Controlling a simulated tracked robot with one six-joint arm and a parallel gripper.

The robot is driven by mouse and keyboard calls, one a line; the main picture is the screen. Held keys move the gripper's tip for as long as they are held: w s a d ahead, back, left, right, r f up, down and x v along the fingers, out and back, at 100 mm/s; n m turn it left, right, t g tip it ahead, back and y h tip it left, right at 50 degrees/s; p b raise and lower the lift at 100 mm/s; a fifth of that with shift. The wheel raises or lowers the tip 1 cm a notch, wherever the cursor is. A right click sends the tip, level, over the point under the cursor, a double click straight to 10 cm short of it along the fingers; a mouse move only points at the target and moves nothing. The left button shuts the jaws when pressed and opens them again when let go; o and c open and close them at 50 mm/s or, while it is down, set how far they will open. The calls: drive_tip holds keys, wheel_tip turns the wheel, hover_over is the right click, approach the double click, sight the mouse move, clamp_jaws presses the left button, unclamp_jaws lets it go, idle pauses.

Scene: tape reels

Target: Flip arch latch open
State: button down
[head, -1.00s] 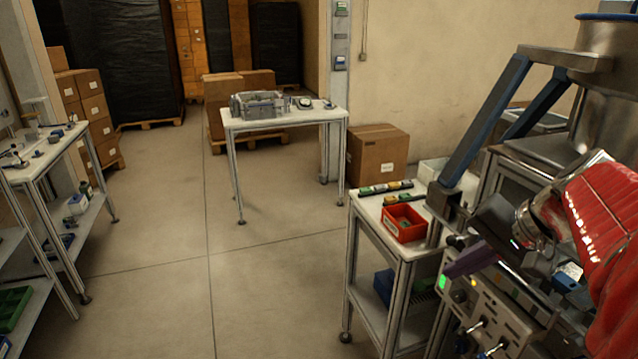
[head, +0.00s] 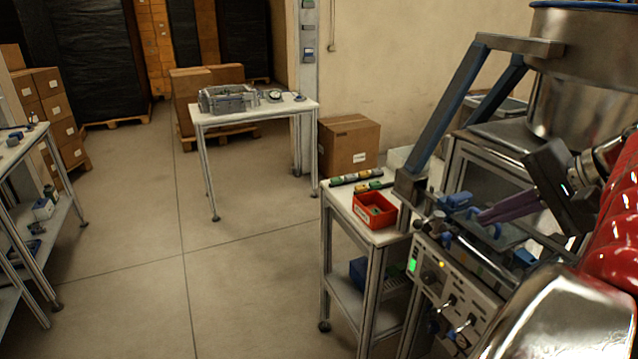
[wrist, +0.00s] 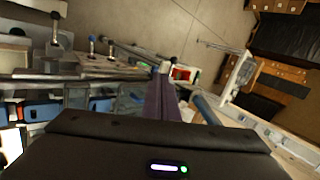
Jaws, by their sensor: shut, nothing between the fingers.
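The arch (head: 455,125) is a blue-and-grey frame that leans over the machine at the right of the head view. A small blue part (head: 457,201) sits by the foot of the arch; I cannot tell for sure whether it is the latch or how it is set. My gripper (head: 481,217), with purple fingers, points left, just right of and below that blue part. The fingers are shut with nothing between them. I cannot tell whether they touch anything. In the wrist view the purple fingers (wrist: 162,103) also show closed together.
A control panel (head: 455,300) with switches and a green light stands below my gripper. A red bin (head: 375,211) sits on the white cart left of the arch. A steel bowl (head: 580,75) is above right.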

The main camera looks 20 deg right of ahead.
sight(430, 220)
drive_tip(key=x, duration=1)
drive_tip(key=shift+w+a+f, duration=0.15)
drive_tip(key=shift+w, duration=0.05)
drive_tip(key=shift+w+a+f, duration=0.1)
drive_tip(key=shift+w+a, duration=0.05)
drive_tip(key=shift+w, duration=0.7)
drive_tip(key=shift+w+a+f, duration=0.15)
drive_tip(key=shift+w+a, duration=0.05)
drive_tip(key=shift+w, duration=0.7)
